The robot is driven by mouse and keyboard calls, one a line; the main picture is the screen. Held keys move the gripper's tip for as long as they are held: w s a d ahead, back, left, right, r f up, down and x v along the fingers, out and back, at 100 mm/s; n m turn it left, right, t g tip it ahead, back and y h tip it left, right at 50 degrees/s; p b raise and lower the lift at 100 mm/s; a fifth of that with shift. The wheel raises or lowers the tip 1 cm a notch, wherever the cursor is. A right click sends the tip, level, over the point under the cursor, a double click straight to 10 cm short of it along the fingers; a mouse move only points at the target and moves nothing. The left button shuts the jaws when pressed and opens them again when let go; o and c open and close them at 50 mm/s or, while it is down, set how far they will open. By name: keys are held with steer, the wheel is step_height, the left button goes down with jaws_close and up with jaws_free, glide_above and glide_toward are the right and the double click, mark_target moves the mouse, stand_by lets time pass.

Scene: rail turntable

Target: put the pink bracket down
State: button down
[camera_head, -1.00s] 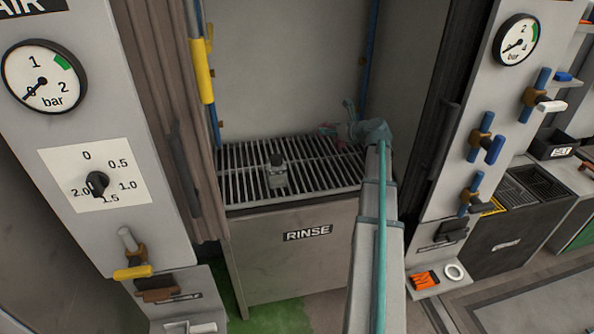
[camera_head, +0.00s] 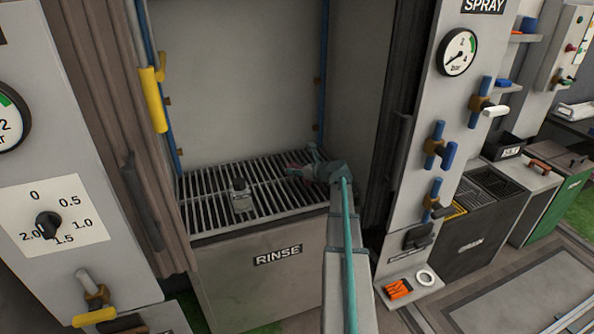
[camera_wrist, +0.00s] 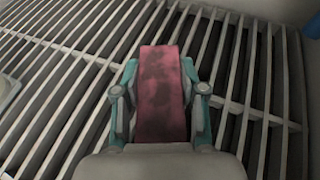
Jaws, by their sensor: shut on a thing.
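The pink bracket (camera_wrist: 161,92) shows in the wrist view as a long pink piece with dark smudges. It lies between the two teal fingers of my gripper (camera_wrist: 161,100), which is shut on it. The slatted grate shows behind the bracket; I cannot tell whether the bracket touches it. In the head view my gripper (camera_head: 312,165) is over the right part of the rinse grate (camera_head: 275,192).
A small grey block-like object (camera_head: 241,196) stands on the left part of the grate. Walls enclose the rinse booth at the back and sides. A yellow-handled wand (camera_head: 154,100) hangs on the left. The grate between the grey object and my gripper is clear.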

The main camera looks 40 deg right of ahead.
steer(key=shift+f, duration=0.15)
steer(key=c, duration=0.7)
jaws_free()
steer(key=shift+f, duration=0.1)
steer(key=shift+o, duration=0.2)
steer(key=b+v, duration=0.1)
steer(key=v, duration=1.1)
steer(key=shift+a, duration=0.1)
